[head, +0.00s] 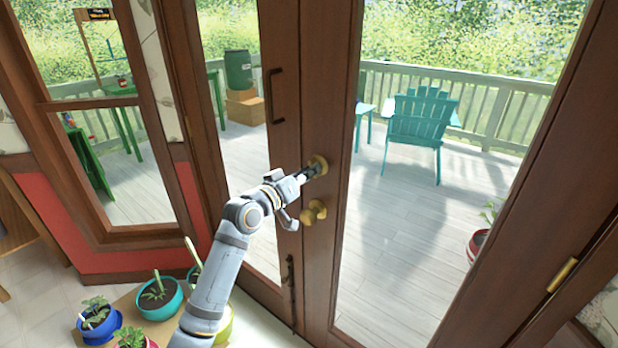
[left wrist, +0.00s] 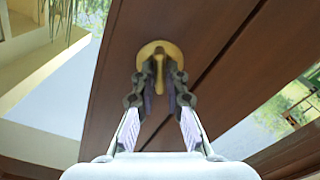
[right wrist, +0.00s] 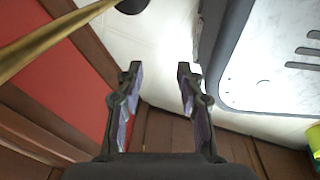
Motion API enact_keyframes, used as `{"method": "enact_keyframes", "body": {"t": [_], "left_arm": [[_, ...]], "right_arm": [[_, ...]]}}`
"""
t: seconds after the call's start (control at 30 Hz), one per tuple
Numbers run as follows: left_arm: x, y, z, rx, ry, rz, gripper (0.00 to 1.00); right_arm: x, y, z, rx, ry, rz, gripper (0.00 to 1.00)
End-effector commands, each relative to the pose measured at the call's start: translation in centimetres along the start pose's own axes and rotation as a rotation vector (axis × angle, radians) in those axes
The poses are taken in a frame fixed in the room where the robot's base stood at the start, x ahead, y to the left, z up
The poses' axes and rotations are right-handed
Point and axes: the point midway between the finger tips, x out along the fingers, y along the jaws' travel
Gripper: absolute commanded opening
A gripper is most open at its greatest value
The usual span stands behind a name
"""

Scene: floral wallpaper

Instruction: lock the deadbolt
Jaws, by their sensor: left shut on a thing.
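The deadbolt (head: 318,165) is a round brass plate on the brown wooden door, above a brass door knob (head: 313,211). In the left wrist view the deadbolt plate (left wrist: 160,49) shows with its thumb-turn between my fingertips, standing roughly upright in that picture. My left gripper (head: 309,172) is at the deadbolt, shut on the thumb-turn; its fingers (left wrist: 160,78) partly hide the turn. My right gripper (right wrist: 160,70) is open and empty in the right wrist view, away from the door lock, and does not show in the head view.
The glass door stands closed or nearly so, with a dark pull handle (head: 273,95) left of the deadbolt. Potted plants (head: 160,296) stand at the lower left. A teal chair (head: 420,132) is on the deck beyond the glass. A brass rod-like thing (right wrist: 50,40) crosses near my right gripper.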

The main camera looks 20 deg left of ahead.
Motion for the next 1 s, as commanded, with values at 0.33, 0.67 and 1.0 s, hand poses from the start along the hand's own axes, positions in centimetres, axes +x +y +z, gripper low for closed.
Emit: {"method": "enact_keyframes", "body": {"t": [0.33, 0.67, 1.0], "left_arm": [[0.0, -0.1, 0.3, 0.289, -0.002, 0.000, 0.00], [0.0, -0.1, 0.2, 0.455, -0.002, -0.001, 0.00], [0.0, -0.1, 0.1, 0.505, -0.003, -0.001, 0.00]], "right_arm": [[2.0, -0.2, 0.2, 0.000, 0.000, 0.000, 0.38], [2.8, -0.2, 0.3, 0.000, 0.000, 0.000, 0.38], [3.0, -0.2, 0.3, 0.000, 0.000, 0.000, 0.38]]}}
